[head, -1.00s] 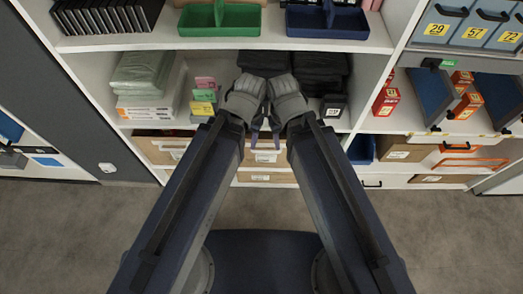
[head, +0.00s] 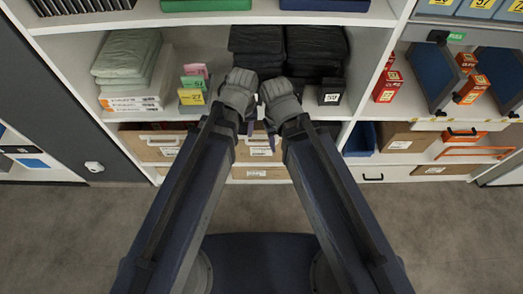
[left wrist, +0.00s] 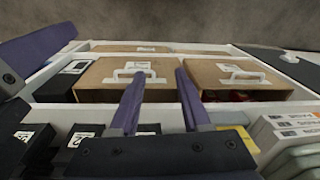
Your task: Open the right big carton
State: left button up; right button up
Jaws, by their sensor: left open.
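The right big carton (head: 285,150) is a brown box with a white handle, in the low shelf row below my grippers. In the left wrist view, which shows the shelf reversed, it is the carton on the left (left wrist: 103,75). Its front looks closed. My left gripper (head: 250,128) is open, its two purple fingers (left wrist: 160,95) apart and pointing towards the carton's handle, with nothing between them. I cannot tell whether they touch the carton. My right gripper (head: 271,138) is close beside the left; its jaws are unclear.
The left big carton (head: 155,148) stands beside it; red contents (left wrist: 240,97) show at its edge. Above are black packs (head: 315,55), small coloured boxes (head: 193,84) and a green-grey stack (head: 128,55). A blue bin (head: 360,138) is to the right. The floor (head: 420,225) is clear.

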pick_arm(q)
jog(key=w+f+n+b, duration=0.3)
jog(key=f+n+b, duration=0.15)
jog(key=f, duration=0.25)
jog(key=w+f+n+b, duration=0.3)
jog(key=f+b, duration=0.3)
jog(key=n+t+b, duration=0.2)
jog(key=n+b, duration=0.2)
jog(key=n, duration=0.5)
send_near(261, 143)
jog(key=shift+w+a+f+h, duration=0.1)
jog(key=shift+w+a+h, duration=0.05)
jog(key=shift+a+h, duration=0.2)
jog(key=b+x, duration=0.7)
jog(key=shift+d+f, duration=0.1)
jog(key=shift+f, duration=0.3)
jog(key=shift+c, duration=0.2)
grip_shut()
